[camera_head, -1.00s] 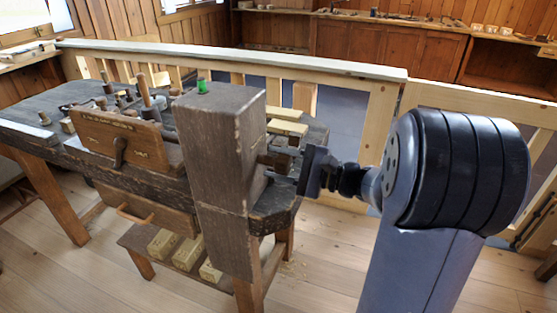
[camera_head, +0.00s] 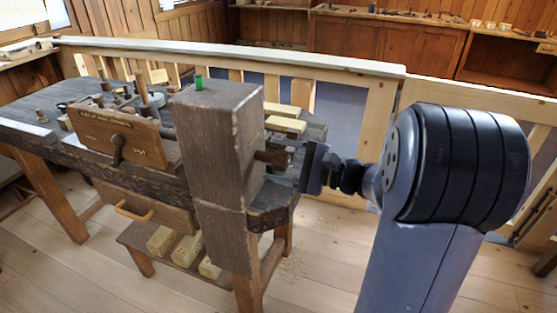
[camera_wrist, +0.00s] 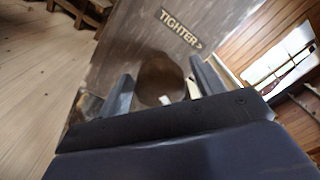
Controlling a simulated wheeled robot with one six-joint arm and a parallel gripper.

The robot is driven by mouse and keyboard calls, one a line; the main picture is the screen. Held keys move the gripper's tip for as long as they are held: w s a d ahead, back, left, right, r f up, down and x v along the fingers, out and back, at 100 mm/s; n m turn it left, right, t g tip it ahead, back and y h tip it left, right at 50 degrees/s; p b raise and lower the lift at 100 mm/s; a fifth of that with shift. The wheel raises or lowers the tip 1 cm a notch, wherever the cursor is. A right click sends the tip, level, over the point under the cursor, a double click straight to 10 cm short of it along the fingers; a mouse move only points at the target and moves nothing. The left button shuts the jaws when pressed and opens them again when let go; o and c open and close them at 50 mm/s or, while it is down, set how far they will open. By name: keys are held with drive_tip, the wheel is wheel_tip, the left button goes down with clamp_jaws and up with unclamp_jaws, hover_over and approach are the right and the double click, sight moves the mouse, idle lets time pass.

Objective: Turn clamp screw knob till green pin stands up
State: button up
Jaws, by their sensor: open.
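The clamp screw knob (camera_head: 272,158) is a dark brown round piece on the right side of the thick wooden post (camera_head: 215,150). In the wrist view the knob (camera_wrist: 158,76) lies between my two fingers and has a small pale mark near its lower edge. My gripper (camera_head: 303,165) is open at the knob; I cannot tell whether either finger touches it. The lettering TIGHTER with an arrow (camera_wrist: 181,29) is on the post face above the knob.
The dark workbench (camera_head: 60,133) extends left with tools and a wooden panel (camera_head: 115,138). Pale blocks (camera_head: 286,124) lie behind the post. A wooden railing (camera_head: 230,57) runs behind the bench. Floor in front is clear.

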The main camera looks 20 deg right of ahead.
drive_tip(key=v, duration=1)
drive_tip(key=shift+s+d, duration=0.15)
idle(0.7)
drive_tip(key=x, duration=1.1)
drive_tip(key=shift+d, duration=0.1)
